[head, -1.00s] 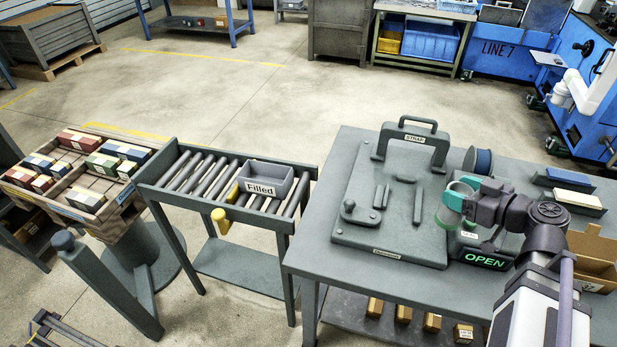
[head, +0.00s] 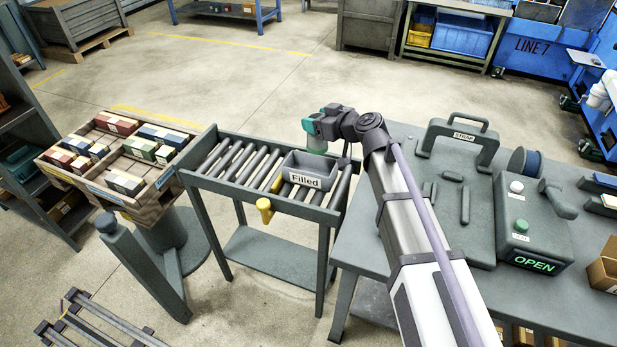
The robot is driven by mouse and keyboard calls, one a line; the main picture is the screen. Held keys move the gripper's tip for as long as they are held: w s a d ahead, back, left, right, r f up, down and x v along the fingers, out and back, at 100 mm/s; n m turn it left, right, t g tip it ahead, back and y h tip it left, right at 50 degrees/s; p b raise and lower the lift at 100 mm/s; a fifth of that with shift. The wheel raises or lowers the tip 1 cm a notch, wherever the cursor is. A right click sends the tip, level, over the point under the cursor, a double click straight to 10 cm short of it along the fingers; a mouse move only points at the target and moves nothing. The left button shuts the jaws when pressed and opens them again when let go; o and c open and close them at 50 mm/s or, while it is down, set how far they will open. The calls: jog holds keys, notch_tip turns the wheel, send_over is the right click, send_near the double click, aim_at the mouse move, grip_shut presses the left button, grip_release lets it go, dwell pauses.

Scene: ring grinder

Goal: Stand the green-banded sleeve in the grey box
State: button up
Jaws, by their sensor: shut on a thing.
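The grey box (head: 308,181), labelled "Filled", sits on the roller stand, its open top facing up. My gripper (head: 315,136), with teal fingers, is shut on the sleeve (head: 316,148). The sleeve shows as a small pale green-grey piece below the fingers, roughly upright. The fingers hide its upper part, and its band is too small to make out clearly. In the picture the sleeve is just above the box's far rim. I cannot tell its exact height or whether it is over the opening. I see nothing inside the box.
The roller stand (head: 222,182) has a yellow handle (head: 264,208) at its front. A wooden tray of coloured blocks (head: 62,180) stands left. On the bench at right are a strap fixture (head: 462,137) and a machine with a lit OPEN sign (head: 533,264).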

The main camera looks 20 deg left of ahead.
aim_at(311, 143)
jog(key=shift+w+a, duration=0.2)
jog(key=shift+a, duration=0.85)
notch_tip(311, 143, down, 11)
jog(key=b, duration=1.1)
jog(key=shift+f, duration=0.1)
jog(key=o, duration=1.2)
jog(key=shift+r, duration=0.4)
jog(key=shift+r+p, duration=0.7)
jog(key=shift+p, duration=0.2)
jog(key=p+v, duration=0.1)
jog(key=v, duration=0.7)
jog(key=f+p+v, duration=0.1)
jog(key=v, duration=0.2)
jog(key=shift+s+d+r+p, duration=0.1)
jog(key=shift+s+d+p, duration=0.25)
jog(key=shift+d, duration=0.1)
